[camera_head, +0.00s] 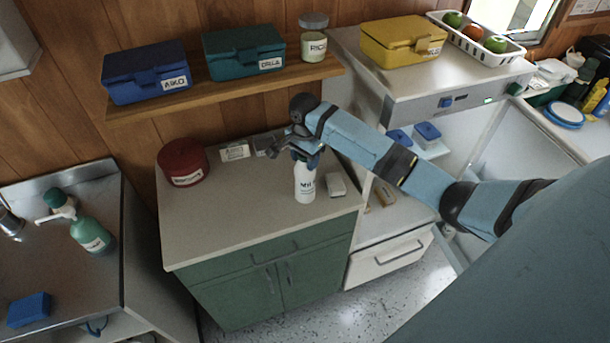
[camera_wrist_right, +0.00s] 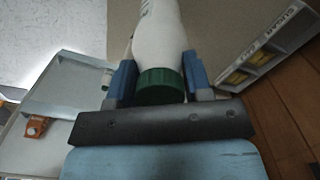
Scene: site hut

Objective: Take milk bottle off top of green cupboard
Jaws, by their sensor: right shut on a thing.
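The white milk bottle (camera_head: 305,184) is upright above the top of the green cupboard (camera_head: 240,217), near its right side. I cannot tell whether its base touches the top. My right gripper (camera_head: 306,158) is shut on the upper part of the bottle. In the right wrist view the bottle (camera_wrist_right: 160,35), with its green cap (camera_wrist_right: 160,86), sits between the two blue fingers of the right gripper (camera_wrist_right: 158,80). My left gripper is not in view.
A dark red tin (camera_head: 183,162), a labelled box (camera_head: 235,152) and a small white block (camera_head: 336,185) stand on the cupboard top. A shelf (camera_head: 220,88) with lunch boxes hangs above. The open fridge (camera_head: 400,205) stands to the right. The cupboard top's front left is clear.

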